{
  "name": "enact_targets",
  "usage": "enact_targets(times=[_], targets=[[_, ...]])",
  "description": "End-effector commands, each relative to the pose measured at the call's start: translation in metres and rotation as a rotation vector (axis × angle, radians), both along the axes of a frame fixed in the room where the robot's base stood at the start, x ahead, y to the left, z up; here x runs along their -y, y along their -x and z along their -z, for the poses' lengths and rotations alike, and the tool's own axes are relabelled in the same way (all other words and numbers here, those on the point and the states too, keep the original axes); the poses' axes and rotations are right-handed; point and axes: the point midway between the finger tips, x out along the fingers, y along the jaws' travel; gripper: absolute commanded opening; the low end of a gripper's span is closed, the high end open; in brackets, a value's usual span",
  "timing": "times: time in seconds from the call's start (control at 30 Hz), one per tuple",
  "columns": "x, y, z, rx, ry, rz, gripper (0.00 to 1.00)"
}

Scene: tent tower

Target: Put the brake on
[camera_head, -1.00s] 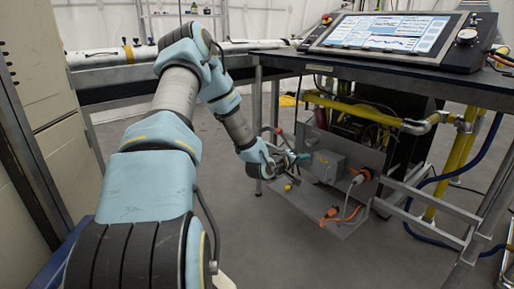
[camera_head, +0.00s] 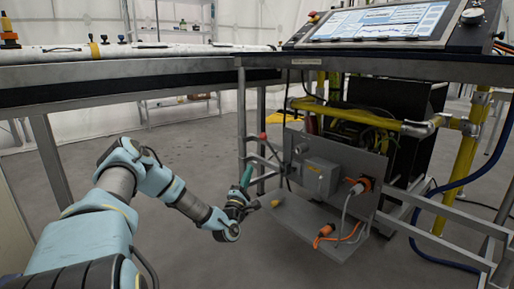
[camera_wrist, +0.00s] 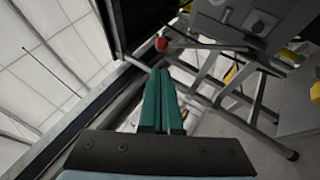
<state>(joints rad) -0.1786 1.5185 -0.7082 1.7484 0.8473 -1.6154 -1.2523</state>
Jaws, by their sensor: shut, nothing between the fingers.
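A lever with a red knob (camera_head: 263,136) sticks out at the left of the grey panel under the table. I take it to be the brake lever, though no label shows. The knob also shows in the wrist view (camera_wrist: 162,43), just beyond my fingertips. My gripper (camera_head: 247,170) is below and slightly left of the knob, its green fingers pointing up. In the wrist view the fingers (camera_wrist: 164,75) are pressed together and empty. A gap shows between fingertips and knob; I cannot tell its depth.
A grey panel with a box (camera_head: 321,177), a shelf and an orange plug (camera_head: 360,186) stands right of my gripper. The table (camera_head: 370,66) with a control console (camera_head: 385,25) is above. Yellow pipes (camera_head: 462,160) and a blue hose are at right. The floor at left is clear.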

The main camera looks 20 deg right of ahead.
Motion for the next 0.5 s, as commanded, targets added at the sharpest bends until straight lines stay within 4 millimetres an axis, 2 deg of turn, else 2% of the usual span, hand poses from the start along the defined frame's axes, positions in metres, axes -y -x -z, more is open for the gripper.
enact_targets(times=[0.27,0.5], targets=[[0.006,-0.009,-0.005,0.002,-0.003,0.000,0.00],[0.029,-0.042,-0.025,0.003,-0.002,0.000,0.00]])
